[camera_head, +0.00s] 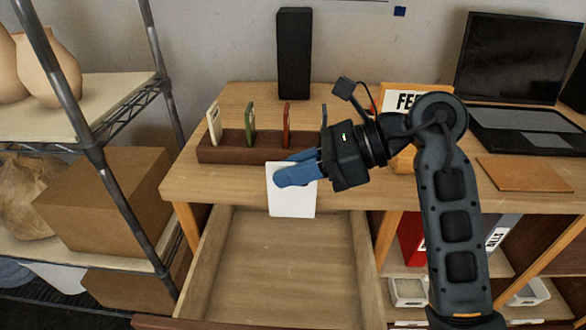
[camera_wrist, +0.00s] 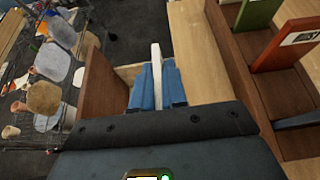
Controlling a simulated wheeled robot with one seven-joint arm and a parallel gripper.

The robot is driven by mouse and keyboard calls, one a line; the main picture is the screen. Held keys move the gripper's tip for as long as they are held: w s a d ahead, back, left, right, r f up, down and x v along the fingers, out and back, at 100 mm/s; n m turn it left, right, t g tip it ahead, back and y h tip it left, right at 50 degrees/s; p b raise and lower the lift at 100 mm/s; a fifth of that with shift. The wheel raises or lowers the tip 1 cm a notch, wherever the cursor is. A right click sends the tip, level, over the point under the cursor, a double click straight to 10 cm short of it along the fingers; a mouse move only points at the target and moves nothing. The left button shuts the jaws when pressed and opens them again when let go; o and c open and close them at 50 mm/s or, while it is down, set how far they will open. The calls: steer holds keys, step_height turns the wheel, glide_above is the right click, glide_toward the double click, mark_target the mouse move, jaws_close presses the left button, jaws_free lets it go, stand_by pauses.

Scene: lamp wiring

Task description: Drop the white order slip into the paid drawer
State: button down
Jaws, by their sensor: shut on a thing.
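The white order slip (camera_head: 291,200) hangs upright from my gripper (camera_head: 290,176), whose blue fingers are shut on its upper part. The slip is over the back end of the open drawer (camera_head: 280,262), close to the table's front edge. The drawer is pulled out and its visible floor is bare. In the wrist view my gripper (camera_wrist: 157,88) pinches the slip (camera_wrist: 155,58), seen edge-on as a thin white strip. Part of the drawer shows below it.
A dark wooden rack (camera_head: 235,149) with several upright coloured cards stands on the table (camera_head: 250,98) behind my gripper. A black speaker-like box (camera_head: 294,53) and a laptop (camera_head: 520,75) stand further back. A wire shelf with cardboard boxes (camera_head: 110,200) is at the left.

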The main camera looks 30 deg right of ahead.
mark_target(293, 216)
steer(key=shift+f+b, duration=1.85)
steer(key=shift+f, duration=1.05)
steer(key=c, duration=1.1)
jaws_free()
steer(key=shift+s+r, duration=0.1)
steer(key=v, duration=0.7)
steer(key=shift+s+d+b, duration=0.25)
steer(key=shift+b, duration=0.15)
steer(key=shift+r, duration=0.15)
